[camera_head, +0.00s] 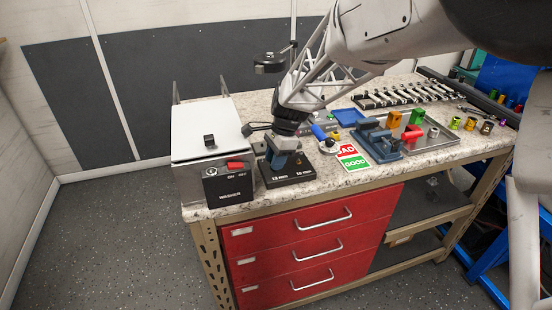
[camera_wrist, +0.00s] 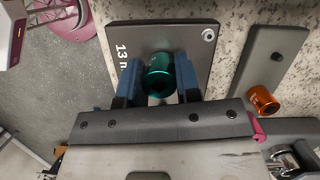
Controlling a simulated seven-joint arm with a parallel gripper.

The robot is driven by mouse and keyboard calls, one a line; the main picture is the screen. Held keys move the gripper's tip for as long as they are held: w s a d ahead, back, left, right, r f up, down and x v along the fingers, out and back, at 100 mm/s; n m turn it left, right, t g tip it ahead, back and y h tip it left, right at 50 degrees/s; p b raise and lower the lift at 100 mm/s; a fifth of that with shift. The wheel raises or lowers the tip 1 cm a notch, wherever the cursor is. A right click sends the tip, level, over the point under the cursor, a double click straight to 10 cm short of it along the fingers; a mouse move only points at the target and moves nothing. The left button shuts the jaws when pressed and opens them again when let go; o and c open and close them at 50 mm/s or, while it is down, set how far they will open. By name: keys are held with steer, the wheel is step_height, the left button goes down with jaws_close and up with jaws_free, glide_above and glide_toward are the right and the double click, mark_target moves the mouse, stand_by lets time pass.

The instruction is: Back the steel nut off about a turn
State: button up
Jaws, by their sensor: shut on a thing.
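My gripper (camera_head: 282,160) is low over the black plate (camera_head: 297,179) marked 13 mm and 10 mm, beside the washer box. In the wrist view its blue jaws (camera_wrist: 159,84) are shut on a teal socket-like cylinder (camera_wrist: 158,70), one jaw on each side. The cylinder is over the plate (camera_wrist: 135,38) near its 13 mm mark; whether it touches the plate is unclear. A small silver ring-like piece (camera_wrist: 208,34) sits at the plate's corner. I cannot tell whether it is the steel nut. The head view shows no nut clearly.
The washer box (camera_head: 208,135) stands left of my gripper. A BAD/GOOD card (camera_head: 352,157) and a blue vise-like fixture (camera_head: 377,140) are to the right. An orange cylinder (camera_wrist: 263,100) is on a second plate (camera_wrist: 272,58). Wrenches (camera_head: 408,94) lie at the back of the bench.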

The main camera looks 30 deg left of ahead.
steer(key=n+h, duration=0.1)
steer(key=n, duration=0.5)
steer(key=shift+h, duration=0.4)
steer(key=o, duration=0.8)
steer(key=shift+c, duration=0.2)
steer(key=shift+g, duration=0.3)
steer(key=m+y, duration=0.1)
steer(key=m, duration=0.2)
steer(key=m+t+y, duration=0.1)
steer(key=m, duration=0.3)
steer(key=shift+m, duration=0.3)
steer(key=m, duration=0.4)
steer(key=shift+t+y, duration=0.4)
steer(key=shift+m+t, duration=0.6)
steer(key=shift+m, duration=1.4)
